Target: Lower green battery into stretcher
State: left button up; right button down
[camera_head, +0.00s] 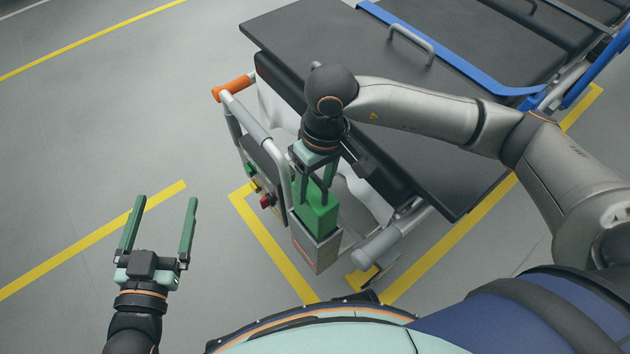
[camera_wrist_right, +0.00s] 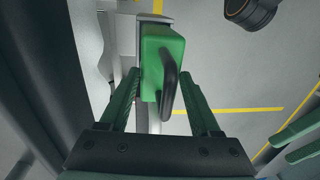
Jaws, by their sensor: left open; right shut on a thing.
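The green battery (camera_head: 318,217) stands upright at the near end of the stretcher (camera_head: 400,85), its lower part inside or right over a grey box-shaped holder (camera_head: 317,254). How deep it sits is hard to tell. In the right wrist view the green battery (camera_wrist_right: 160,52) has a black handle (camera_wrist_right: 171,88) between the fingers. My right gripper (camera_head: 318,185) comes from above and is shut on the battery at its handle. My left gripper (camera_head: 163,205) is open and empty, over the floor left of the stretcher.
A control panel with a red knob (camera_head: 267,201) and an orange-tipped grey handle bar (camera_head: 232,88) are just left of the holder. The black stretcher top overhangs to the right. Yellow lines (camera_head: 272,245) mark the floor. The floor at left is clear.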

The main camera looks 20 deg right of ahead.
aim_at(314, 202)
jog(key=shift+f+b, duration=2.55)
jog(key=shift+b, duration=0.35)
jog(key=shift+s+a+f+b, duration=0.1)
jog(key=shift+f+b, duration=0.35)
jog(key=shift+b, duration=0.05)
